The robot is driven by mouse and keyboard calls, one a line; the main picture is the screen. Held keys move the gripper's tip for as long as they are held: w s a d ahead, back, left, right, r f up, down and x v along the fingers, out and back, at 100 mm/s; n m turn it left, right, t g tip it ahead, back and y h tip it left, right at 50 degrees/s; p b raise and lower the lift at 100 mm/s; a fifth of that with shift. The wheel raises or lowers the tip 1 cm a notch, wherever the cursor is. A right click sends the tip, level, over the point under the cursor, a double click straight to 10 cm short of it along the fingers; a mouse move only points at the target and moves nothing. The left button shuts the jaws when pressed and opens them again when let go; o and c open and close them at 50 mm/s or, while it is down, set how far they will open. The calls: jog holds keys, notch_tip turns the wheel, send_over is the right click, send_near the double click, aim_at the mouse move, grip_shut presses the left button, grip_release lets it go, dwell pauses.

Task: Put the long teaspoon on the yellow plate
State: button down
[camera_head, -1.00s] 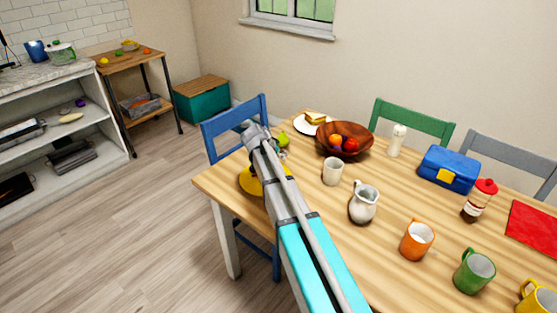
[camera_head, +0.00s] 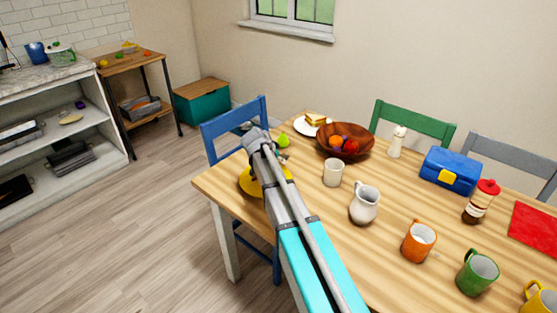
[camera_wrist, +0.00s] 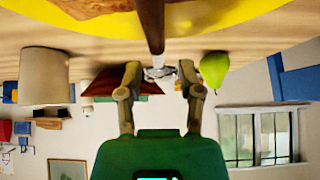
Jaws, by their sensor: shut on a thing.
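The yellow plate (camera_head: 249,182) lies near the left corner of the table, partly hidden behind my arm. It also fills the top of the wrist view (camera_wrist: 235,18), with a brown piece, perhaps food, on it. The long teaspoon (camera_wrist: 151,22) shows as a thin dark brown shaft between my fingertips, reaching over the plate's edge in that view. My gripper (camera_wrist: 160,70) is shut on it. I cannot tell whether the spoon touches the plate. In the head view my arm hides the spoon.
A green pear (camera_head: 283,140), white cup (camera_head: 332,173), wooden fruit bowl (camera_head: 330,145) and white jug (camera_head: 364,205) stand near my arm. Several mugs stand at the table's right front. A blue chair (camera_head: 222,133) is at the left edge.

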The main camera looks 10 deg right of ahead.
jog(key=shift+c, duration=1.3)
grip_release()
jog(key=shift+r, duration=0.15)
jog(key=shift+r+p, duration=0.65)
jog(key=shift+p, duration=0.15)
jog(key=p+v, duration=0.9)
jog(key=v, duration=0.2)
jog(key=shift+s+a+r, duration=0.2)
jog(key=shift+a+r, duration=0.05)
jog(key=s+f+n+g+y, duration=0.1)
jog(key=s+n+y, duration=0.1)
jog(key=s, duration=0.6)
jog(key=s+f+n+g+y, duration=0.1)
jog(key=s+n+g+y, duration=0.1)
jog(key=s+n, duration=0.3)
jog(key=s+d+f+n+g+y, duration=0.1)
jog(key=s+f+n+y, duration=0.1)
jog(key=s, duration=1)
jog(key=shift+s+n+g, duration=0.3)
jog(key=shift+n, duration=0.6)
